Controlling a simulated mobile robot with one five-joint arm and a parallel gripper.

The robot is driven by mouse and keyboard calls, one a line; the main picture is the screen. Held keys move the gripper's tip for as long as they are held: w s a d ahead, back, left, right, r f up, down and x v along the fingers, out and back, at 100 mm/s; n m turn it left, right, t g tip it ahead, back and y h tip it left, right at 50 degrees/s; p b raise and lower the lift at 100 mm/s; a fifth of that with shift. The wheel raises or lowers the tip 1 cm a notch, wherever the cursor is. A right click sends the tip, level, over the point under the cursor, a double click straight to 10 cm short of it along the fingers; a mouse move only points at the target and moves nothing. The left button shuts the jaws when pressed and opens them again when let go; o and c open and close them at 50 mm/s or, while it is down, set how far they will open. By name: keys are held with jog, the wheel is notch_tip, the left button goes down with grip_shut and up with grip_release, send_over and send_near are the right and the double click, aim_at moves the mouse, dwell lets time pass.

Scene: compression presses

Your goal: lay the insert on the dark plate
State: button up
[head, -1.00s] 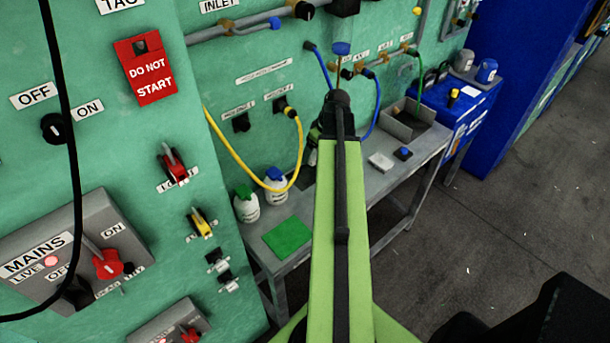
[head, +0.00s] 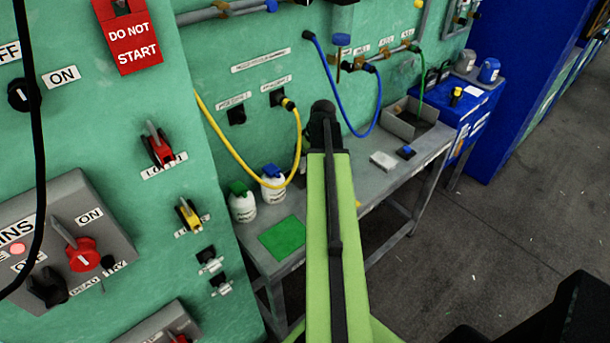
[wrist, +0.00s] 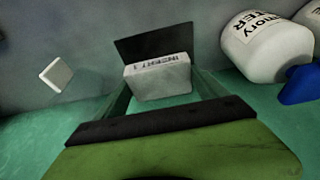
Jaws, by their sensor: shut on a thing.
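The insert is a pale grey block (wrist: 160,81) with dark "INSERT" lettering along its upper edge, in the middle of the wrist view. My gripper (wrist: 158,86) is shut on it, with a finger at each side. The dark plate (wrist: 150,46) is a flat dark shape just beyond the insert in the wrist view. The insert overlaps its near edge in the picture; I cannot tell whether they touch. In the head view my own arm hides the gripper, the insert and the plate.
White bottles (head: 243,206) with green and blue caps stand on the grey bench (head: 350,186), left of my arm; one shows close by in the wrist view (wrist: 264,44). A green mat (head: 283,238) lies nearer. A pale block (head: 383,160) lies right. Yellow (head: 228,143) and blue hoses hang behind.

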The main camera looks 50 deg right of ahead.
jog(key=shift+a+f+b, duration=0.1)
jog(key=shift+f+b, duration=2.1)
jog(key=shift+f, duration=0.1)
jog(key=o, duration=1.8)
jog(key=shift+r, duration=0.15)
jog(key=shift+c, duration=0.2)
jog(key=p+v, duration=1.2)
jog(key=shift+r, duration=0.15)
